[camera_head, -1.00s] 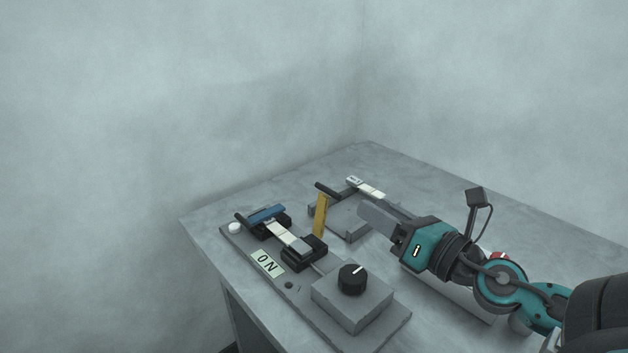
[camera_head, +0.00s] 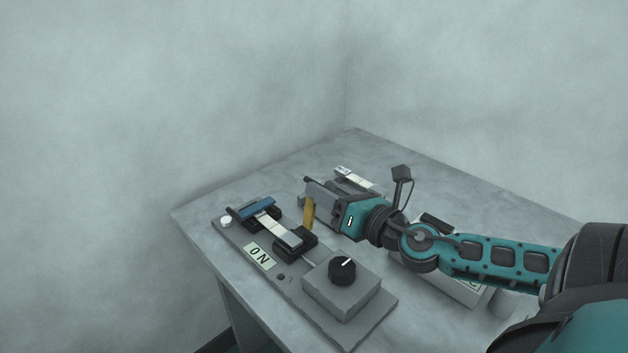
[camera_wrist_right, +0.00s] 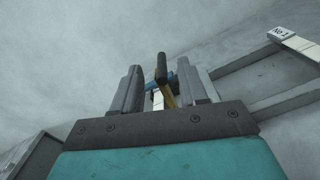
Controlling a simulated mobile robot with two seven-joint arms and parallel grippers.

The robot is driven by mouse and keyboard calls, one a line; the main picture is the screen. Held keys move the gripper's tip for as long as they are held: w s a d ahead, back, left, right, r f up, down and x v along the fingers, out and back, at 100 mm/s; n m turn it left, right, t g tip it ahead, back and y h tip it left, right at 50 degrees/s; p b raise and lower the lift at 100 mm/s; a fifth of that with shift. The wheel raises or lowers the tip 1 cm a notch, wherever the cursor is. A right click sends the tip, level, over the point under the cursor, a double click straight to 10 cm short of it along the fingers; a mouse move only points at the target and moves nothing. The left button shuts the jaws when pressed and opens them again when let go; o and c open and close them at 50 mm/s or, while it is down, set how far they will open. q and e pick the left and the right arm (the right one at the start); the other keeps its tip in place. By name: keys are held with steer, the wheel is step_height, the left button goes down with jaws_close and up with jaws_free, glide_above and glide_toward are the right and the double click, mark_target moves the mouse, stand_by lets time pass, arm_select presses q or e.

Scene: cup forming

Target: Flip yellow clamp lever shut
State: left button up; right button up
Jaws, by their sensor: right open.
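The yellow clamp lever (camera_head: 308,212) stands up beside the black clamp block (camera_head: 295,243) on the grey fixture base. My right gripper (camera_head: 312,190) is open and its fingers are right at the lever, level with its upper part. In the right wrist view, my right gripper (camera_wrist_right: 160,90) has its two fingers apart, with a dark bar (camera_wrist_right: 161,68) and the yellow lever (camera_wrist_right: 169,97) showing in the gap between them. Whether either finger touches the lever cannot be told. The blue lever (camera_head: 257,209) lies low over the other black clamp. My left gripper is not in view.
The fixture base (camera_head: 340,335) carries a control box with a black knob (camera_head: 342,270), an ON label (camera_head: 260,256) and a white button (camera_head: 225,221). Behind my gripper is a frame with a white labelled strip (camera_head: 354,177). The table's back left is clear.

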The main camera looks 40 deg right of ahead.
steer(key=shift+w+a, duration=0.15)
steer(key=shift+w, duration=1.7)
jaws_close()
